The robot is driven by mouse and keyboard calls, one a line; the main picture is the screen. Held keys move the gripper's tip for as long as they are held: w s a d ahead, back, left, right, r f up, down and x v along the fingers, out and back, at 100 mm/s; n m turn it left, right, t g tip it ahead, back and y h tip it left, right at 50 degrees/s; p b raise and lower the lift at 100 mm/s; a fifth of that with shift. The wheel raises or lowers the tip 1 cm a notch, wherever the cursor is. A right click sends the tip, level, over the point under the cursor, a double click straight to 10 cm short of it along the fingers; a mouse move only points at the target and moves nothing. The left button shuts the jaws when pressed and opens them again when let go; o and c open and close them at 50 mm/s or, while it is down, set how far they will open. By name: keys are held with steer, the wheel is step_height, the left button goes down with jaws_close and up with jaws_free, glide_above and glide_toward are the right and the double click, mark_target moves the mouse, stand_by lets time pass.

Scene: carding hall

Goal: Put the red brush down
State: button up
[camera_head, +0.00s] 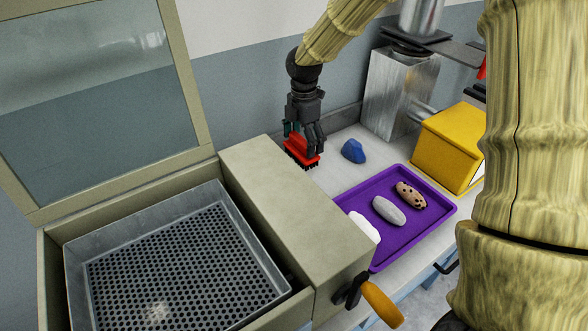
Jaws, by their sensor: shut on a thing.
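My gripper (303,140) points down near the back of the worktop, left of a blue lump. It is shut on the red brush (297,149), whose dark bristles face down. The brush is close above or on the pale worktop (328,179); I cannot tell whether the bristles touch it. Part of the brush is hidden behind the fingers.
A purple tray (433,218) holds a grey roll (389,211), a speckled brown roll (410,195) and white fluff (365,228). The blue lump (353,151) lies behind it. A yellow box (447,147) stands right; a lidded machine (290,190) with perforated tray (180,265) fills the left.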

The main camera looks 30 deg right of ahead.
mark_target(303, 166)
steer(key=shift+s+f+p, duration=0.15)
steer(key=shift+f+p, duration=1)
steer(key=shift+f, duration=3.6)
steer(key=shift+f, duration=0.15)
steer(key=o, duration=1)
steer(key=shift+o, duration=0.2)
step_height(303, 166, up, 12)
steer(key=b, duration=0.3)
steer(key=shift+a, duration=0.1)
